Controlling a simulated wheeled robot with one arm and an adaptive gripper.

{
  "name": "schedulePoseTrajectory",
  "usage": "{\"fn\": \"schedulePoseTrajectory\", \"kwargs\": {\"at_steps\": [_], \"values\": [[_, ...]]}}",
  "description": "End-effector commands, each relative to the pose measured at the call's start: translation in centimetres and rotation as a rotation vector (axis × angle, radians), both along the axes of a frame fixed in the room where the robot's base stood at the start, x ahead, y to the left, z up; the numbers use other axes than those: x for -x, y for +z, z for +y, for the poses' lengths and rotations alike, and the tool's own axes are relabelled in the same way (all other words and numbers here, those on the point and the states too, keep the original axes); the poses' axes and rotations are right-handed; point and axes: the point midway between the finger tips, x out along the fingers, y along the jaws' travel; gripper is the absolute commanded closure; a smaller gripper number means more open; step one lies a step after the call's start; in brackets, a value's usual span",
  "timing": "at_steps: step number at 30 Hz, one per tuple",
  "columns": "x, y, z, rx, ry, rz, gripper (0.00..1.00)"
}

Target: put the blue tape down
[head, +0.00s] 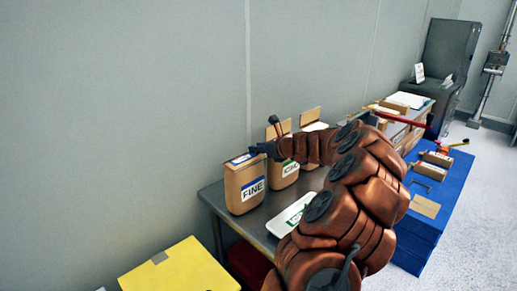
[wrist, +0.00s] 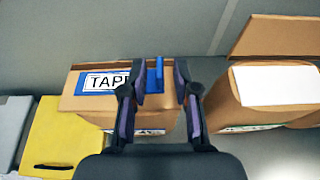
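The blue tape (wrist: 97,81), a flat blue piece with a white "TAPE" label, lies on top of the box marked FINE (head: 246,190). It also shows on that box's top in the head view (head: 240,158). My gripper (wrist: 160,80) is just above the box top, at the tape's right end. An upright blue part stands between its fingers, with a gap to the right finger. The fingers are apart, so the gripper is open. The left finger hides part of the tape and label. In the head view my gripper (head: 264,149) is small and dark.
A second brown box (head: 284,171) with a raised flap stands close to the right, with another behind it. A white tray (head: 290,214) lies on the grey table in front. A yellow box (head: 180,268) is at lower left. The wall is close behind.

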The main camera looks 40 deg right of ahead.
Motion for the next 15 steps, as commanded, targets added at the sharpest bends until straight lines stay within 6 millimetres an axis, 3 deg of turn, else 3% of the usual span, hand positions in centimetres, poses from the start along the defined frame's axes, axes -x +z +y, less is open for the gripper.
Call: {"fn": "schedulePoseTrajectory", "kwargs": {"at_steps": [10, 15], "values": [[0.0, 0.2, 0.0, 0.000, -0.001, 0.000, 0.68], [1.6, 0.8, -0.1, -0.001, -0.003, 0.000, 0.68]]}}
